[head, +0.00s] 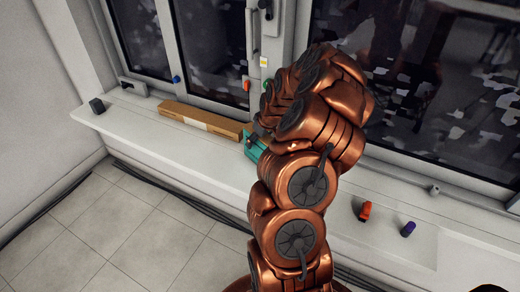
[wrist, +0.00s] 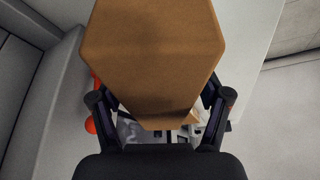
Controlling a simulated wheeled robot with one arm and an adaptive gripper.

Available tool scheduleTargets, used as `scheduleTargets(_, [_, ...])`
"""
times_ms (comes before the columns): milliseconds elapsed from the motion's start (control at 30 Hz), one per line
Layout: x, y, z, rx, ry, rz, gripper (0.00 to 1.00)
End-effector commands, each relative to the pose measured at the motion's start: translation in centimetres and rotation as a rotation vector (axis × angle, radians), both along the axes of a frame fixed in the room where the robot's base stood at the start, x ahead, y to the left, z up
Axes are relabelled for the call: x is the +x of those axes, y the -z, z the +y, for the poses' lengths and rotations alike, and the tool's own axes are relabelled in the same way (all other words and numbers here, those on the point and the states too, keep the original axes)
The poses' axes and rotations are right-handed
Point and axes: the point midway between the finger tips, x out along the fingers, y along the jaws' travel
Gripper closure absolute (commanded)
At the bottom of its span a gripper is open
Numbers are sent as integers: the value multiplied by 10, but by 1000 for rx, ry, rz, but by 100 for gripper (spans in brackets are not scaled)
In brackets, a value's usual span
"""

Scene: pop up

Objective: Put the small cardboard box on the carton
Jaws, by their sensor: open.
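A long, flat brown carton (head: 200,119) with a pale label lies on the white window sill in the head view, left of my arm. In the wrist view a plain brown cardboard box (wrist: 155,50) fills the upper middle, close to the camera. My gripper (wrist: 160,100) is open, with one dark finger at each side of this box. The box covers the fingertips, so contact cannot be told. In the head view my copper arm hides most of the gripper and whatever is at it.
A teal object (head: 253,148) shows beside my arm at the carton's right end. An orange item (head: 366,211) and a purple item (head: 408,229) stand on the sill (head: 160,150) to the right. A dark block (head: 97,105) is at the far left. Windows rise behind.

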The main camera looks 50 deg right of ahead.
Motion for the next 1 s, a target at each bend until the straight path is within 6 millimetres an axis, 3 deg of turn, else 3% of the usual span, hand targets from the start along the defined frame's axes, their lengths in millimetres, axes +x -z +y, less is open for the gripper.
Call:
scheduleTargets(633, [0, 3, 0, 0, 0, 0, 24])
scheduleTargets(1000, [0, 3, 0, 0, 0, 0, 62])
